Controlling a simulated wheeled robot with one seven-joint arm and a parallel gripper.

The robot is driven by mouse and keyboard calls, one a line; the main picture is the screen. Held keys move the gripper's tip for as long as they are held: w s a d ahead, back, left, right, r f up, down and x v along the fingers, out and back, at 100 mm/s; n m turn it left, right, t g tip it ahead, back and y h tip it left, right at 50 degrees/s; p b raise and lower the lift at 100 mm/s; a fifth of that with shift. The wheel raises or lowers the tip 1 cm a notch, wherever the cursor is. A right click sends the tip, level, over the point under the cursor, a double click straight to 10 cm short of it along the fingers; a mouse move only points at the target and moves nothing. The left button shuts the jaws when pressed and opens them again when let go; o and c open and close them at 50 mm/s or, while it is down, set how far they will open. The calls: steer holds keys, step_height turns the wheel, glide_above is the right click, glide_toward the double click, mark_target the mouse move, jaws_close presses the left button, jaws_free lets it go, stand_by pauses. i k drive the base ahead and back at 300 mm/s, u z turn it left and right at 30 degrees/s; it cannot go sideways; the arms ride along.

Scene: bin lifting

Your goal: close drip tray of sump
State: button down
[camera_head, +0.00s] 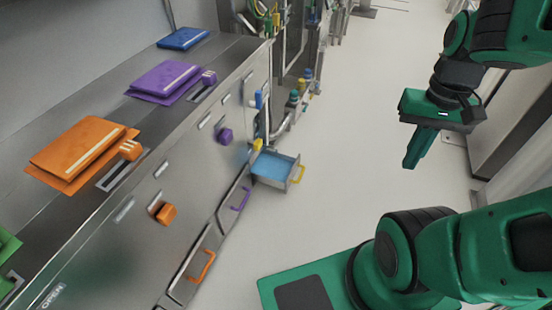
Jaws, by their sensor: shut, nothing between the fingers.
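A drip tray (277,170) stands pulled out of the steel cabinet at the middle of the view. It has a blue inside, grey walls and a yellow handle (300,174) on its right end. My gripper (410,164) hangs in the upper right, well to the right of the tray and apart from it. Its fingers point down and are together, with nothing held.
The steel cabinet (140,210) fills the left side, with orange, purple and blue lids on top. A purple handle (241,199) and an orange handle (203,266) sit on its front below. Pipes and valves (300,85) stand behind the tray. The floor (350,130) between tray and gripper is clear.

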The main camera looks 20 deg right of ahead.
mark_target(278, 171)
steer(key=u, duration=0.1)
steer(key=i, duration=1.4)
steer(key=z, duration=0.3)
